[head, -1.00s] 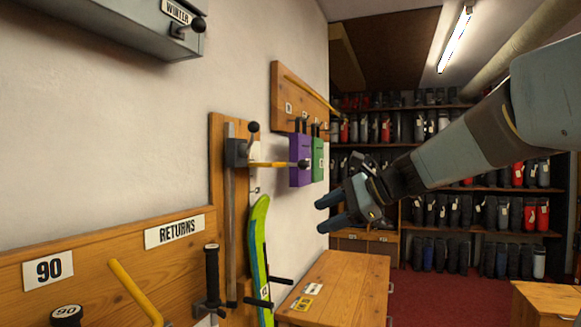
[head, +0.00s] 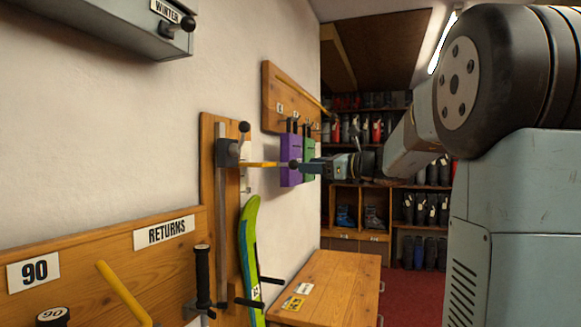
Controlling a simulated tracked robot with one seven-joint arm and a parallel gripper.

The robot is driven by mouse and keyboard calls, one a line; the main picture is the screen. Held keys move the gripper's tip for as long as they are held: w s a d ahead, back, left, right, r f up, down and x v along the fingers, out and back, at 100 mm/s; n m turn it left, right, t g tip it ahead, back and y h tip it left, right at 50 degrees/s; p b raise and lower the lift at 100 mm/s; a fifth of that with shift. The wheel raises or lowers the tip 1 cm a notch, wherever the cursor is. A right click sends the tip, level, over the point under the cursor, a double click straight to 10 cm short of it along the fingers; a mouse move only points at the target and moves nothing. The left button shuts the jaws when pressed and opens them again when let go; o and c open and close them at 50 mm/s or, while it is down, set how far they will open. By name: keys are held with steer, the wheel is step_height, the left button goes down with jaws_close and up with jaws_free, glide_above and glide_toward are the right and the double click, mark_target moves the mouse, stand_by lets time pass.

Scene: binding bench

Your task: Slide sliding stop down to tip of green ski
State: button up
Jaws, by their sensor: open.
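The sliding stop (head: 228,153) is a dark grey block on a vertical metal rail (head: 221,235) on a wooden board.
Purple (head: 291,160) and green (head: 309,150) holders hang on a wall board just behind my gripper. A wooden bench (head: 330,285) with cards on it stands below. Black pegs project beside the ski. Boot shelves fill the back.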

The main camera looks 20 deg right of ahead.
mark_target(293, 165)
steer(key=x, duration=0.7)
steer(key=shift+d, duration=0.1)
jaws_close()
stand_by(0.4)
